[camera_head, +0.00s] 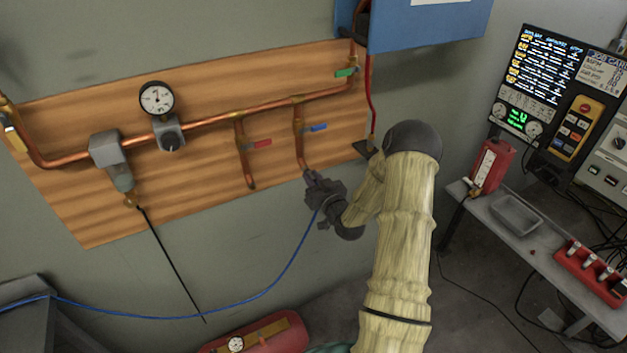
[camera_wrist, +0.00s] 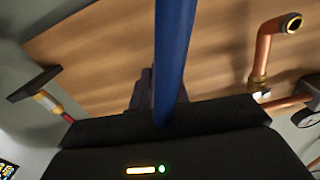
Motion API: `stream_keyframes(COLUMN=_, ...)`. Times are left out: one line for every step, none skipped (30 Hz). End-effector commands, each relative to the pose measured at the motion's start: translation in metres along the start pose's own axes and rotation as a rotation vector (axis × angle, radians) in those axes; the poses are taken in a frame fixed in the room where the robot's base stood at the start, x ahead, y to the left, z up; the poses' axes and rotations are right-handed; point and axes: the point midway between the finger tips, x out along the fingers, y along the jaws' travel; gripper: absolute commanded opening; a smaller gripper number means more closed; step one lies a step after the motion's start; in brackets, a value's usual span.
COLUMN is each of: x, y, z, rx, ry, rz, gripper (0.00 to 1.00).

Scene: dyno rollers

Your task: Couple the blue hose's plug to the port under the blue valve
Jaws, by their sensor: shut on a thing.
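The blue valve (camera_head: 317,127) has a blue handle and sits on a branch of the copper pipe. Its branch (camera_head: 302,155) bends down and ends right at my gripper. My gripper (camera_head: 313,178) is shut at the blue hose's end, at the lower end of that branch. The plug itself is hidden by the jaws, so I cannot tell whether it touches the port or is seated in it. The blue hose (camera_head: 282,272) hangs from my gripper and sweeps to the lower left. In the wrist view the hose (camera_wrist: 175,60) crosses close to the lens and covers the fingertips.
The red valve (camera_head: 260,143) and its open-ended branch (camera_head: 250,180) are just left. A pressure gauge (camera_head: 157,98) and a regulator (camera_head: 112,155) are further left. A red hose (camera_head: 370,95) hangs to the right. A bench (camera_head: 530,240) stands at right.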

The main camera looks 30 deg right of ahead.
Motion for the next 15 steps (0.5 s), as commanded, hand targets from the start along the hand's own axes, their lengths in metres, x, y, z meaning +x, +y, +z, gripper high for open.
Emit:
stream_keyframes(x=0.001, y=-0.0002, z=0.0001, rx=0.0, ry=0.001, rz=-0.001, gripper=0.0)
stream_keyframes(x=0.0009, y=-0.0002, z=-0.0001, rx=0.0, ry=0.0, rz=0.0, gripper=0.21)
stream_keyframes(x=0.0008, y=-0.0002, z=-0.0002, rx=0.0, ry=0.0, rz=0.0, gripper=0.29)
stream_keyframes(x=0.0008, y=-0.0002, z=-0.0002, rx=0.0, ry=0.0, rz=0.0, gripper=0.35)
stream_keyframes(x=0.0007, y=-0.0002, z=-0.0002, rx=0.0, ry=0.0, rz=0.0, gripper=0.41)
stream_keyframes(x=0.0007, y=-0.0002, z=-0.0002, rx=0.0, ry=0.0, rz=0.0, gripper=0.42)
stream_keyframes(x=0.0007, y=-0.0002, z=-0.0002, rx=0.0, ry=0.0, rz=0.0, gripper=0.42)
stream_keyframes(x=0.0007, y=-0.0001, z=-0.0002, rx=0.0, ry=0.0, rz=0.0, gripper=0.42)
stream_keyframes(x=0.0006, y=-0.0001, z=-0.0001, rx=0.0, ry=0.0, rz=0.0, gripper=0.42)
stream_keyframes(x=0.0006, y=-0.0001, z=-0.0001, rx=0.0, ry=0.0, rz=0.0, gripper=0.42)
stream_keyframes(x=0.0006, y=-0.0001, z=-0.0001, rx=0.0, ry=0.0, rz=0.0, gripper=0.42)
stream_keyframes(x=0.0005, y=-0.0001, z=0.0001, rx=0.0, ry=0.0, rz=0.0, gripper=0.42)
stream_keyframes(x=0.0004, y=-0.0001, z=0.0001, rx=0.0, ry=0.0, rz=0.0, gripper=0.42)
stream_keyframes(x=0.0001, y=0.0, z=0.0002, rx=0.0, ry=0.0, rz=0.0, gripper=0.42)
stream_keyframes(x=-0.0008, y=0.0001, z=0.0004, rx=0.0, ry=0.0, rz=0.0, gripper=0.42)
